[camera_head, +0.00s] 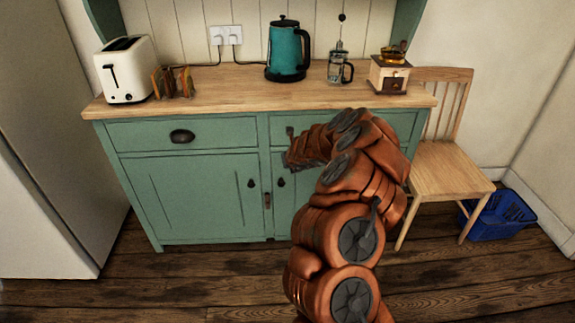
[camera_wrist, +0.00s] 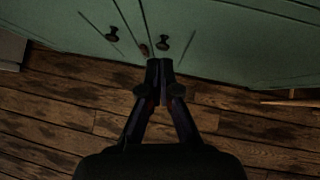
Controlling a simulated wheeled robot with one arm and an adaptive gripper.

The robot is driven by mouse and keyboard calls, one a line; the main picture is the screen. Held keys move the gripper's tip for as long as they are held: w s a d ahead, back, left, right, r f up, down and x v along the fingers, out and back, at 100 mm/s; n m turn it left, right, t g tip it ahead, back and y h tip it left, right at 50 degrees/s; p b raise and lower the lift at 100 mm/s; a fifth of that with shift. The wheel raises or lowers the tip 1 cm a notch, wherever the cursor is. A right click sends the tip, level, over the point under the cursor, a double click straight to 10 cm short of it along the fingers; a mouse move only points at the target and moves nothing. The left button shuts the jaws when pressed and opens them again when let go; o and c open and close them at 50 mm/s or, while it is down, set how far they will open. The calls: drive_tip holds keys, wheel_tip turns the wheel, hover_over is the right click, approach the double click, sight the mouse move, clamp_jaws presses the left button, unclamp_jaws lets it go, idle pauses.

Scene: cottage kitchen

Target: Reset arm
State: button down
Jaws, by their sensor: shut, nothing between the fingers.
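My arm (camera_head: 345,200) rises from the bottom of the head view and bends over toward the green cabinet's front. The end of the arm is folded toward the left, in front of the cabinet's right side; the fingers cannot be made out there. In the wrist view my gripper (camera_wrist: 160,66) is shut and empty, its two dark fingertips together. The fingers point toward the lower cabinet doors, with dark knobs (camera_wrist: 163,41) just beyond them in the picture. I cannot tell the gap between fingertips and doors.
The green cabinet (camera_head: 185,190) carries a toaster (camera_head: 126,70), a toast rack (camera_head: 172,82), a teal kettle (camera_head: 285,50), a French press (camera_head: 338,68) and a coffee grinder (camera_head: 389,75). A wooden chair (camera_head: 450,170) and blue basket (camera_head: 500,215) stand right. Floor at front left is clear.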

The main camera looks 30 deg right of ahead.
drive_tip(key=shift+s+a+r, duration=0.15)
drive_tip(key=shift+s+r, duration=0.1)
